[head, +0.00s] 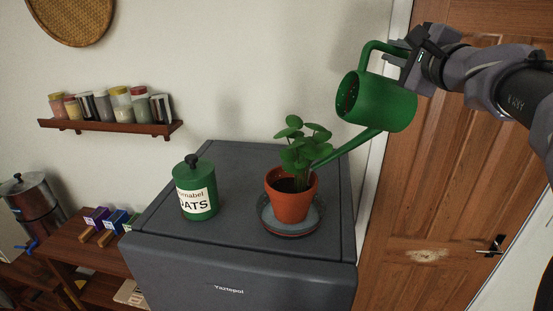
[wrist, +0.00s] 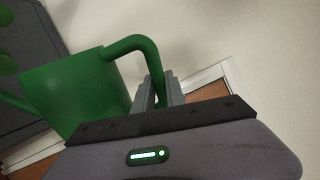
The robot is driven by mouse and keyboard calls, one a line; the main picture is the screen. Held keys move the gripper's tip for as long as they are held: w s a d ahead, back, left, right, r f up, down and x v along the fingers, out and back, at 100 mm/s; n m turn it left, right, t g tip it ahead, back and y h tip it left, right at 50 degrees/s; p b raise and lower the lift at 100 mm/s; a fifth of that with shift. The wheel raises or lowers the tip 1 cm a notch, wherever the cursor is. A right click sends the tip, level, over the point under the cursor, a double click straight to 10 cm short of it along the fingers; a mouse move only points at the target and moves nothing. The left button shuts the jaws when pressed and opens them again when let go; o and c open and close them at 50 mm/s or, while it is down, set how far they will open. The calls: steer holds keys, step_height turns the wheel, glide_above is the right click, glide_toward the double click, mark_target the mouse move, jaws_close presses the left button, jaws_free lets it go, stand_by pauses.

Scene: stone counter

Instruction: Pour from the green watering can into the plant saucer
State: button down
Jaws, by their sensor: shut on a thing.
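The green watering can (head: 385,105) is in the air to the upper right of the potted plant, strongly tilted, with its spout pointing down and left to the plant. My gripper (head: 398,58) is shut on its handle; the wrist view shows the handle between the fingers (wrist: 160,92) and the can's body (wrist: 75,90) to the left. The grey plant saucer (head: 266,221) lies on the dark grey top, under a terracotta pot (head: 291,204) with a leafy plant (head: 300,148). The spout tip is at or behind the leaves, partly hidden. I cannot make out any water.
A green oats canister (head: 195,190) stands left of the pot on the same surface (head: 235,160), with free room between. A spice shelf (head: 110,126) is on the wall. A wooden door (head: 440,180) is at right.

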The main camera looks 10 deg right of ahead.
steer(key=s+a, duration=0.1)
steer(key=a, duration=0.1)
steer(key=s+a+r, duration=0.1)
steer(key=a, duration=0.1)
steer(key=s+a, duration=0.1)
steer(key=a, duration=0.1)
steer(key=shift+s+a+r, duration=0.2)
steer(key=shift+a+r, duration=0.15)
steer(key=w+d+f+m+b, duration=0.25)
steer(key=d+f, duration=0.25)
steer(key=d, duration=0.3)
steer(key=w+d+f+m+b, duration=0.1)
steer(key=d+f+m, duration=0.2)
steer(key=d+f, duration=0.45)
steer(key=s+a+r, duration=0.1)
steer(key=s+a, duration=0.1)
steer(key=s, duration=0.1)
steer(key=w+d+f+m+b, duration=0.1)
steer(key=d+f+m+b, duration=0.4)
steer(key=f, duration=0.7)
steer(key=w+d+f+m+b, duration=0.1)
steer(key=d+f+m+b, duration=0.35)
steer(key=f, duration=0.65)
steer(key=r+p, duration=0.1)
steer(key=d+r+p, duration=0.1)
steer(key=r+p, duration=0.2)
steer(key=p, duration=0.1)
steer(key=shift+d+r, duration=0.2)
steer(key=shift+d, duration=0.2)
steer(key=shift+f, duration=0.1)
